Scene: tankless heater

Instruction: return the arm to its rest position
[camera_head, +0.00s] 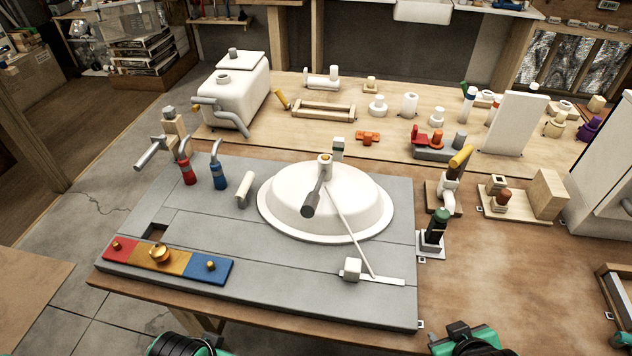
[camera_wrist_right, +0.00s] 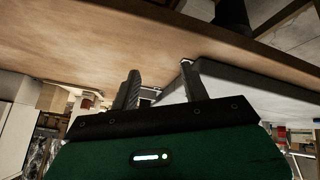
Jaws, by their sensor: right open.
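My right gripper (camera_head: 465,340) shows only in part at the bottom edge of the head view, black and green, in front of the workbench. In the right wrist view its two dark fingers (camera_wrist_right: 160,70) stand apart with nothing held between them. A wooden surface (camera_wrist_right: 90,40) lies beyond the fingers, and a grey slab (camera_wrist_right: 260,90) is to their right. Black and green parts of my left arm (camera_head: 185,345) show at the bottom edge of the head view, left of the right gripper. The left fingers cannot be made out.
A grey board (camera_head: 340,285) with a white dome (camera_head: 290,200) and a red, yellow and blue strip (camera_head: 160,255) covers the bench's left. A dark green-topped valve (camera_head: 435,230) stands right of it. The wooden bench (camera_head: 510,290) is bare at front right.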

